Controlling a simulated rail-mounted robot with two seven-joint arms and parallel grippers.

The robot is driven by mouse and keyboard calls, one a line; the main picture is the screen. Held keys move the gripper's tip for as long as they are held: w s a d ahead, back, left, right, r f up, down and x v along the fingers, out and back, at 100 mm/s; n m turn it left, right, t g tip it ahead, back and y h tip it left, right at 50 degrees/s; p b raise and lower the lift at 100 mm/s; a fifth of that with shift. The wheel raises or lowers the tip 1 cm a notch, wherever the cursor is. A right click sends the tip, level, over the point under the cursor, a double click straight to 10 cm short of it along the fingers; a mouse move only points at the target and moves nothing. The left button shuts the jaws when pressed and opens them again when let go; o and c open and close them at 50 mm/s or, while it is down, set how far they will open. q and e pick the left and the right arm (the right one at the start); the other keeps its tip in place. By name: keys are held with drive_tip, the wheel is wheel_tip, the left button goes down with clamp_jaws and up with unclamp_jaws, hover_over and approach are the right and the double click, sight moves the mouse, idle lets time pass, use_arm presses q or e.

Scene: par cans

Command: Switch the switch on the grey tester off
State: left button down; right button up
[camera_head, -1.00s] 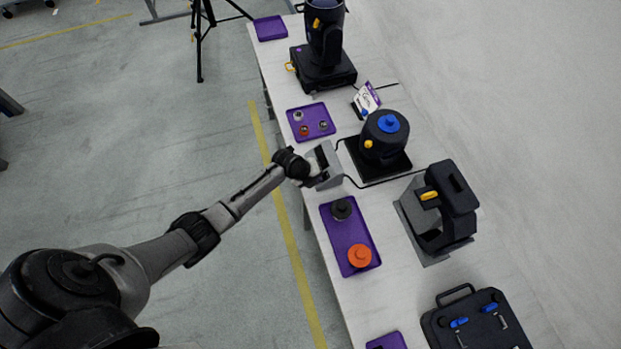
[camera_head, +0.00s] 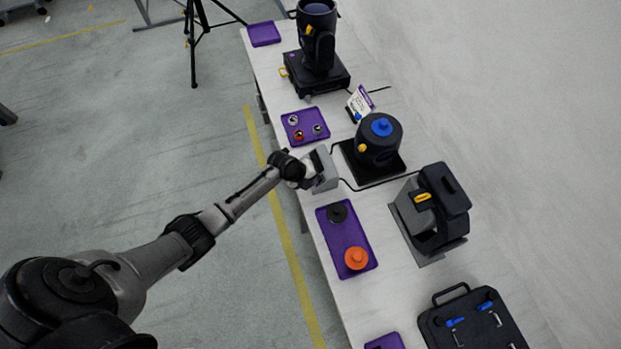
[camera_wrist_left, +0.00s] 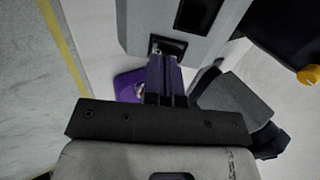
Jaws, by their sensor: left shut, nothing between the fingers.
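The grey tester (camera_head: 325,168) is a small sloped box near the left edge of the white table. In the left wrist view the tester (camera_wrist_left: 140,22) fills the top, with a dark window (camera_wrist_left: 198,14) and below it a small dark switch (camera_wrist_left: 168,46) in a recess. My left gripper (camera_head: 309,177) is at the tester's near left side. In the left wrist view its closed fingers (camera_wrist_left: 166,62) reach the lower edge of the switch and partly cover it. I cannot tell whether they touch it or which way it is set. My right gripper is not in view.
A purple tray with small parts (camera_head: 308,116) lies behind the tester. Another purple tray (camera_head: 335,242) with black and orange knobs lies in front. A black par can with a blue knob (camera_head: 378,140) stands to the right, with cables running nearby.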

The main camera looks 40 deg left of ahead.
use_arm(q)
drive_tip(key=s+a+f+p+v, duration=0.1)
drive_tip(key=s+p+v, duration=0.1)
drive_tip(key=v, duration=1.1)
drive_tip(key=shift+s+a+p, duration=0.3)
drive_tip(key=shift+a, duration=0.05)
drive_tip(key=shift+f, duration=0.1)
